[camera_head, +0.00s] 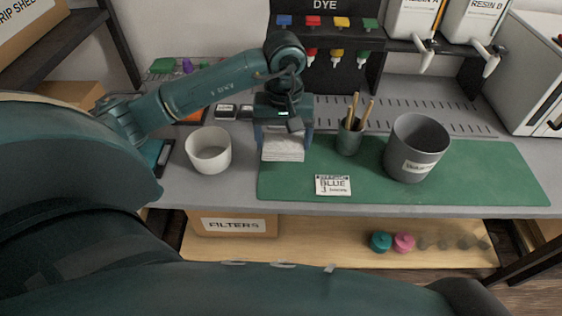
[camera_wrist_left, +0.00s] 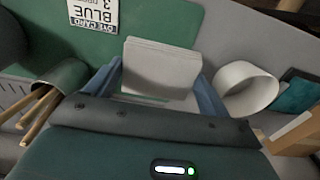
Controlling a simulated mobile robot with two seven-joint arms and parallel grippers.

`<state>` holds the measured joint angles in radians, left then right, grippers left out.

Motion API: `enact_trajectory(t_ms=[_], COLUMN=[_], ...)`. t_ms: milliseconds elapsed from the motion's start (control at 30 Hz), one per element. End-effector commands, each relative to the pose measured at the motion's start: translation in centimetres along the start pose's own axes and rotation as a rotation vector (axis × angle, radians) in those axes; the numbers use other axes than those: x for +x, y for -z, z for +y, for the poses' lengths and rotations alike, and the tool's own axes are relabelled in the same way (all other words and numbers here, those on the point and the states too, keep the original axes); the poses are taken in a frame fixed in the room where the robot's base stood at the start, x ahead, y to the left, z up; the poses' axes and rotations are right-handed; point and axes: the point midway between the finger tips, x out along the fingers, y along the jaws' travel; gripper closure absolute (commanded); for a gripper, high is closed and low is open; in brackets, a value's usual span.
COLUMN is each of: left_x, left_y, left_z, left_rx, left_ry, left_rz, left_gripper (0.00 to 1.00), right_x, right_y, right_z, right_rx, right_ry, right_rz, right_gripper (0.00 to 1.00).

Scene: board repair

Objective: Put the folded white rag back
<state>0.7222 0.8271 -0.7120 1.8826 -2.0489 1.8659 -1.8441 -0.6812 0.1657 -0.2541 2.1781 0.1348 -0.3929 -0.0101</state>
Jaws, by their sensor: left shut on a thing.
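The folded white rag (camera_head: 283,147) is at the left end of the green mat (camera_head: 450,187) in the head view. My left gripper (camera_head: 284,138) comes down over it from above, with one finger on each side. In the left wrist view the rag (camera_wrist_left: 160,68) sits between the fingers of my left gripper (camera_wrist_left: 160,88), which is shut on it. I cannot tell whether the rag touches the mat. My right gripper is not in view.
A white bowl (camera_head: 209,150) stands just left of the rag. A green cup with sticks (camera_head: 349,138), a grey bucket (camera_head: 416,148) and a "BLUE" card (camera_head: 333,185) are to the right. Dye bottles (camera_head: 336,57) hang behind. The mat's right end is clear.

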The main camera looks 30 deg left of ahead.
Motion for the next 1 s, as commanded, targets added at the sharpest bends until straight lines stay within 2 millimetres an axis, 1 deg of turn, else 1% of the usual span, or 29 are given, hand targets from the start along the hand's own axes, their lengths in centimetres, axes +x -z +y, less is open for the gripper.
enact_trajectory(t_ms=[33, 100, 200, 367, 533, 600, 800, 933, 967, 1000], left_x=[1.1, 2.3, 3.4, 4.6, 7.0, 7.5, 7.4, 7.9, 7.9, 7.7], left_y=[-0.1, -0.1, -0.1, -0.1, -0.1, -0.1, 0.0, 0.0, 0.0, 0.0], left_z=[0.0, 0.0, 0.1, 0.1, 0.1, 0.1, 0.1, 0.1, 0.1, 0.1], left_rx=[0.001, 0.002, 0.004, 0.004, 0.005, 0.005, 0.006, 0.007, 0.007, 0.007], left_ry=[0.001, 0.001, -0.001, -0.001, -0.001, -0.001, -0.002, -0.002, -0.002, -0.002], left_rz=[-0.005, -0.005, -0.003, -0.002, -0.003, -0.001, 0.001, 0.001, 0.001, 0.001], left_gripper=[0.37, 0.37, 0.37, 0.37, 0.37, 0.37, 0.37, 0.37, 0.18, 0.15], right_x=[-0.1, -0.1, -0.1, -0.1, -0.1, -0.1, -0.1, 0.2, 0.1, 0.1], right_y=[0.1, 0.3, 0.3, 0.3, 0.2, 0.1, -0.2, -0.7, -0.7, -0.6], right_z=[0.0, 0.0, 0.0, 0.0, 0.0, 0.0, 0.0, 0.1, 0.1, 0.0], right_rx=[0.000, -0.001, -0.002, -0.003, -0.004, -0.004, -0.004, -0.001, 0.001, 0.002], right_ry=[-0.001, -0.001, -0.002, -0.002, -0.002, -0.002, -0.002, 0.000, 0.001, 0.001], right_rz=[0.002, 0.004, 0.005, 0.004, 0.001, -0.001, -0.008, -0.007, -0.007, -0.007], right_gripper=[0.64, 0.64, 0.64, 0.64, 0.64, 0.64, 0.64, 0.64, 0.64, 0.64])
